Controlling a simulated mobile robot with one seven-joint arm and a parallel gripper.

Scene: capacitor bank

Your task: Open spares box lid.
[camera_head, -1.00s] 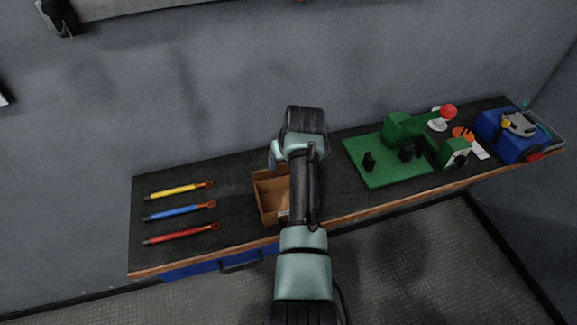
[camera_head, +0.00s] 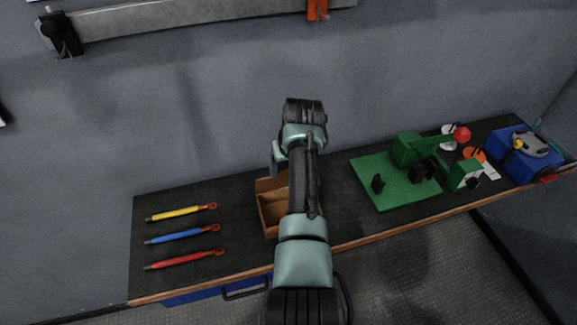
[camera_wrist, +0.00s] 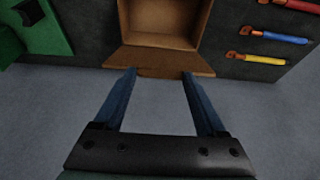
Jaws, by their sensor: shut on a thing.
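The spares box is an open-topped brown wooden box (camera_head: 267,222) on the dark bench, partly hidden behind my arm in the head view. In the wrist view its inside (camera_wrist: 160,20) shows, and the box looks empty there. Its lid (camera_wrist: 118,60) is raised off the opening and extends from the box edge toward my fingers. My gripper (camera_wrist: 161,76) is shut on the lid at its outer edge, with one blue finger at each side of a narrow strip there. In the head view the fingertips are mostly hidden behind my wrist.
Yellow (camera_head: 180,212), blue (camera_head: 180,234) and red (camera_head: 182,260) handled tools lie left of the box. A green fixture (camera_head: 395,180) stands to the right, with a blue case (camera_head: 525,153) at the far right. A grey wall rises behind the bench.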

